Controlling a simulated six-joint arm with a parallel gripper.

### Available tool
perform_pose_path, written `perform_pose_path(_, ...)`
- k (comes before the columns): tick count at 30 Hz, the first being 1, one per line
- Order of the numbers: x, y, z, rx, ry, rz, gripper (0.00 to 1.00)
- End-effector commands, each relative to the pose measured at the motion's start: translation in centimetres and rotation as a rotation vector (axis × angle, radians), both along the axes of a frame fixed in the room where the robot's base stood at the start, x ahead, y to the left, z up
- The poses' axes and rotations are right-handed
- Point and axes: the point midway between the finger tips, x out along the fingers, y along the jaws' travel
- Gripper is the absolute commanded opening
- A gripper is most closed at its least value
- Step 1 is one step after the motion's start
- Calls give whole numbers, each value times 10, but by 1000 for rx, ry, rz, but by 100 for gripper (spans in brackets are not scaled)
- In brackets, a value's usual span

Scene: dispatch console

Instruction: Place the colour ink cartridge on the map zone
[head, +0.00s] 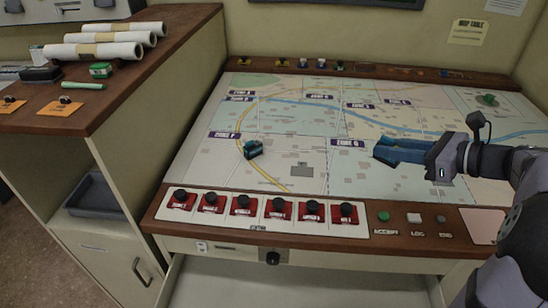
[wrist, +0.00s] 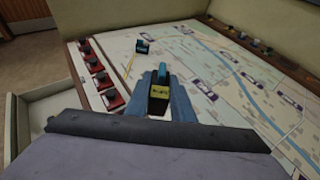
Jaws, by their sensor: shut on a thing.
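My gripper (head: 385,150) has blue fingers and is over the right half of the map, just right of the ZONE G label (head: 347,143). In the wrist view it is shut on a small dark block with a yellow face (wrist: 159,92), which looks like an ink cartridge. The fingers hide most of this block in the head view, and its height above the map is unclear. A second dark and teal cartridge-like block (head: 252,149) lies on the map (head: 300,120), left of centre; the wrist view shows it too (wrist: 142,46). I cannot read which is the colour one.
Several red-based black knobs (head: 277,204) line the console's front edge, with a green button (head: 383,216) to their right. Small items stand along the back ledge (head: 360,70). A left side counter (head: 100,100) holds paper rolls (head: 95,50). The map between block and gripper is clear.

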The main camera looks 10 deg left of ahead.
Motion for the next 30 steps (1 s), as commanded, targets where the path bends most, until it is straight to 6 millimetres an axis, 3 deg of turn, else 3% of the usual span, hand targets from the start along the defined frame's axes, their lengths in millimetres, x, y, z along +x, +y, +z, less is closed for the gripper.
perform_pose_path(1,19,18,5,2,1,3,0)
perform_pose_path(6,75,74,4,2,3,-33,0)
perform_pose_path(10,107,121,0,1,3,-60,0)
perform_pose_path(15,129,166,-7,0,4,-91,0)
perform_pose_path(19,138,189,-12,-1,3,-106,0)
perform_pose_path(27,138,186,-54,-1,4,-111,0)
perform_pose_path(30,138,186,-60,0,1,-111,0)
